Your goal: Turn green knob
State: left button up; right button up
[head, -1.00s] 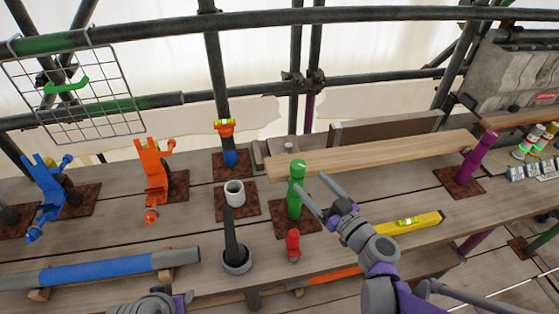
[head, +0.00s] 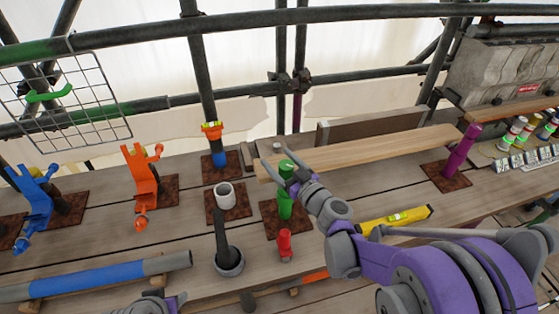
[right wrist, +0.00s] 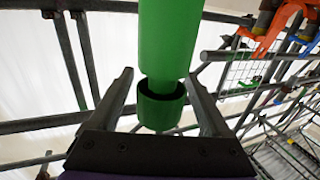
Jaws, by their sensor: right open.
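The green knob (head: 286,168) is the upper part of a short upright green post (head: 285,205) on a rusty square plate. My right gripper (head: 273,150) is open, with its fingers at the knob's top in the head view. In the right wrist view the open fingers (right wrist: 160,82) stand on either side of the green post (right wrist: 168,40), with a gap at each side.
A red piece (head: 285,243) stands just in front of the green post. A wooden plank (head: 370,150) lies behind, and a yellow level (head: 395,219) lies to the right.

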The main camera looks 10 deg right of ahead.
grip_shut()
dwell(0.3)
jog(key=shift+n+y, duration=0.3)
jog(key=shift+y, duration=0.1)
jog(key=shift+s+a+n+g+y+p, duration=0.15)
jog(key=shift+s+a+n+g+y, duration=0.3)
jog(key=shift+n+g+y, duration=1.85)
jog(key=shift+s+a+n+g+y+p, duration=0.15)
jog(key=shift+s+n+g+y, duration=0.75)
jog(key=shift+n+g, duration=2.5)
jog(key=shift+s+a+n+g+y+p, duration=0.1)
jog(key=shift+s+a+n+g+y, duration=0.25)
jog(key=shift+n+g+y, duration=2.55)
jog(key=m+g+h, duration=0.2)
jog(key=shift+g, duration=0.3)
